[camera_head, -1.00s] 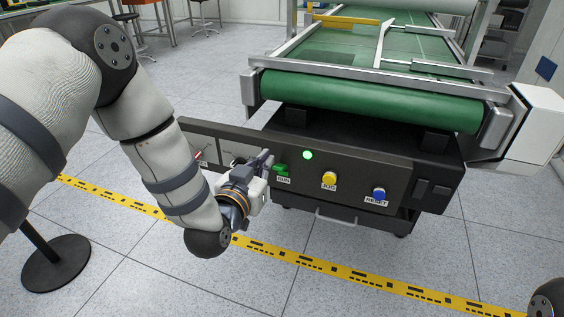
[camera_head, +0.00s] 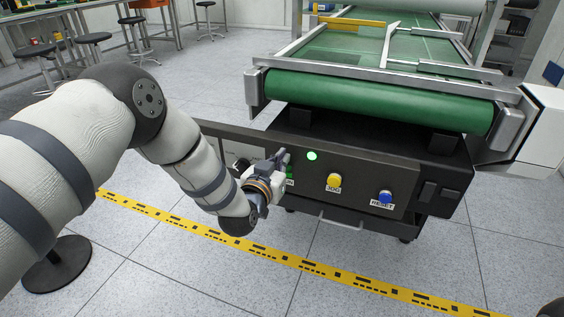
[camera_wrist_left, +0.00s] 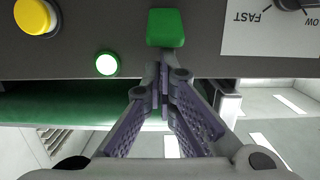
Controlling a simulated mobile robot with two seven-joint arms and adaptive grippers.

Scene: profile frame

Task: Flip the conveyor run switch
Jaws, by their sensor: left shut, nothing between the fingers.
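The run switch is a green rocker (camera_wrist_left: 165,28) on the dark control panel (camera_head: 420,172). In the head view only a sliver of green shows behind my left gripper (camera_head: 283,157), with its label partly covered. The left gripper is shut and empty. In the wrist view its fingertips (camera_wrist_left: 161,72) are together just below the green switch in the picture. I cannot tell whether they touch it. A round green lamp (camera_head: 312,156) beside the switch is lit; it also shows in the wrist view (camera_wrist_left: 107,64). My right gripper is not in view.
A yellow button (camera_head: 334,181) and a blue reset button (camera_head: 385,196) sit right of the lamp. A speed dial (camera_wrist_left: 288,3) is near the switch. The green conveyor belt (camera_head: 380,102) stands above the panel. Floor in front, with yellow tape (camera_head: 255,251), is clear.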

